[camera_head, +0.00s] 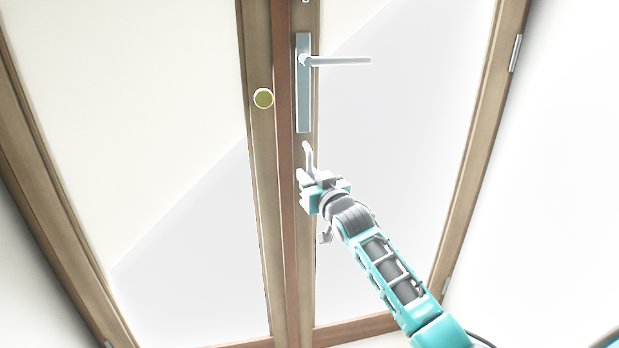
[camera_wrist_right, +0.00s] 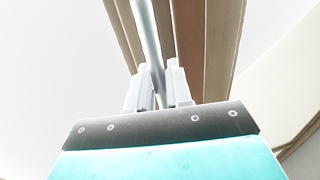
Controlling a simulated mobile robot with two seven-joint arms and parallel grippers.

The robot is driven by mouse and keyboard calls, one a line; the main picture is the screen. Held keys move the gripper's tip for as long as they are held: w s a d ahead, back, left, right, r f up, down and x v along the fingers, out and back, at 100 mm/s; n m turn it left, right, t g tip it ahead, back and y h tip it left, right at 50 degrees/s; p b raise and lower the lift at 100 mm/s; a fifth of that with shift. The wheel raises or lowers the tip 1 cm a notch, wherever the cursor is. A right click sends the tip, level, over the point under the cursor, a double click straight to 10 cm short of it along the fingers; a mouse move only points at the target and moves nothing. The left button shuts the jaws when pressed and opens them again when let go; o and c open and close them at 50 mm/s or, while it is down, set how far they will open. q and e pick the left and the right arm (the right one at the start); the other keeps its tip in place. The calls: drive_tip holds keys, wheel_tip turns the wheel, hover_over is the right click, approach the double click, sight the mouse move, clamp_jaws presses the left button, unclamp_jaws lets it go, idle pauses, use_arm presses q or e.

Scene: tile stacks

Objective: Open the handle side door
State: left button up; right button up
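A tall double door has wooden frames and pale panels. The right leaf (camera_head: 385,160) carries a metal plate (camera_head: 303,110) with a lever (camera_head: 340,60) pointing right, level. Below the plate is a thin grey upright bar (camera_head: 308,154), which looks like a pull handle. My right gripper (camera_head: 303,188) is at this bar, below the lever. In the right wrist view the bar (camera_wrist_right: 147,35) runs between the two fingers of my right gripper (camera_wrist_right: 160,90), which sit close on either side and look shut on it. The door looks closed. My left gripper is out of view.
The left leaf (camera_head: 180,170) has a round yellowish knob (camera_head: 263,98) on its stile. Hinges (camera_head: 515,53) show at the right side of the right leaf. Pale wall (camera_head: 560,170) is to the right. No loose objects show near the arm.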

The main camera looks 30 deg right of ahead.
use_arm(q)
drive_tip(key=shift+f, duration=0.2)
use_arm(e)
clamp_jaws()
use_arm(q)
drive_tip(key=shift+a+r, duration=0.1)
use_arm(e)
drive_tip(key=shift+s, duration=0.15)
